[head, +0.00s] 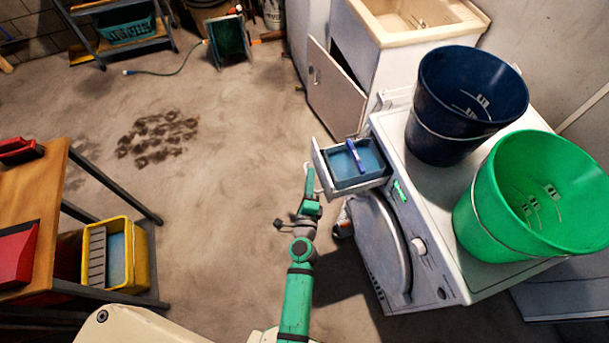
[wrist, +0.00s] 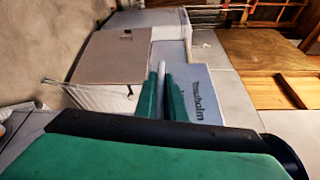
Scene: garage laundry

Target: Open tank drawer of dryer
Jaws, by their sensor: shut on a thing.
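The white dryer (head: 400,215) stands at the right, with a round door on its front. Its tank drawer (head: 321,160), at the dryer's far-left corner, is pulled out and shows a blue inside with a dark blue bar across it. My gripper (head: 310,185) is at the drawer's front. In the wrist view my gripper (wrist: 162,98) has its two green fingers closed on either side of a pale upright drawer handle (wrist: 162,74). A light panel with dark lettering (wrist: 211,90) is right beside the fingers. The grip itself is small in the head view.
A dark blue bucket (head: 455,110) and a green bucket (head: 500,220) stand on the dryer. A sink cabinet (head: 335,90) with its door ajar is behind it. A wooden workbench (head: 30,200) is at the left.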

